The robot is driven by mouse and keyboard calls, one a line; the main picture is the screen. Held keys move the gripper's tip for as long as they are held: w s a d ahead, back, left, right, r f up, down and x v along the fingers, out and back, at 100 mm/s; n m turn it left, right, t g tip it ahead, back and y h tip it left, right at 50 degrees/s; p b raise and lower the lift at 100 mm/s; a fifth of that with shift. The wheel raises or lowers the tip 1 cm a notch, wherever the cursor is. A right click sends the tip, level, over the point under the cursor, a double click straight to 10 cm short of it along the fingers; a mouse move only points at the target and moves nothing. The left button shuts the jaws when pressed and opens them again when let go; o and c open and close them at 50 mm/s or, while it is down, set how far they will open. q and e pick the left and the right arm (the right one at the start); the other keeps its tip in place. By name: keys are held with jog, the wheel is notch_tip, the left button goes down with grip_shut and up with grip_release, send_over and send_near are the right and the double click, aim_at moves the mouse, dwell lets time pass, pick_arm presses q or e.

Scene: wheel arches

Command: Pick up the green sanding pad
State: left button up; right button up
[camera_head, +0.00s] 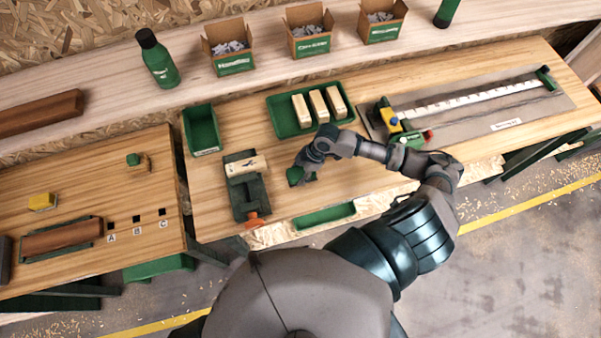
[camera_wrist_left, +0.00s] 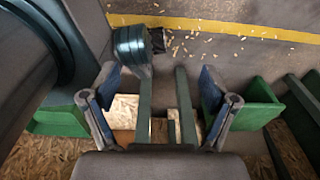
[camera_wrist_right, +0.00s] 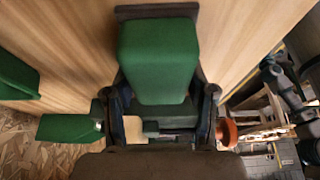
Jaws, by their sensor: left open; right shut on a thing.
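The green sanding pad (camera_head: 296,177) is at my right gripper (camera_head: 304,165) over the middle workbench, to the right of the vise. In the right wrist view the green pad (camera_wrist_right: 158,62) fills the space between the fingers of my right gripper (camera_wrist_right: 160,98), which is shut on it. A darker base shows under its rounded green body. I cannot tell whether it touches the bench. My left gripper (camera_wrist_left: 158,88) shows only in its own wrist view, with its fingers wide apart and nothing held between them.
The dark vise (camera_head: 243,192) holds a pale wooden block, with its orange handle at the bench's front edge. A green tray (camera_head: 279,116) with 3 wooden blocks lies behind. A green bin (camera_head: 202,130) stands at left. A steel plate with a ruler (camera_head: 470,104) lies right.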

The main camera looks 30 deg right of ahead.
aim_at(295, 173)
jog(key=shift+s+a+b, duration=0.1)
jog(key=shift+a+b, duration=0.05)
jog(key=shift+b, duration=0.2)
notch_tip(295, 173, up, 4)
jog(key=shift+a+f, duration=0.1)
jog(key=shift+f, duration=0.15)
pick_arm(q)
jog(key=shift+a+r+p, duration=0.5)
jog(key=shift+a+p, duration=0.15)
jog(key=shift+p, duration=0.25)
pick_arm(e)
jog(key=s+a+r, duration=0.1)
jog(key=s+a, duration=0.1)
jog(key=s, duration=0.5)
jog(key=s+a+r, duration=0.1)
jog(key=s+a, duration=0.1)
jog(key=s, duration=0.6)
jog(key=shift+s+a, duration=0.15)
jog(key=shift+f, duration=0.1)
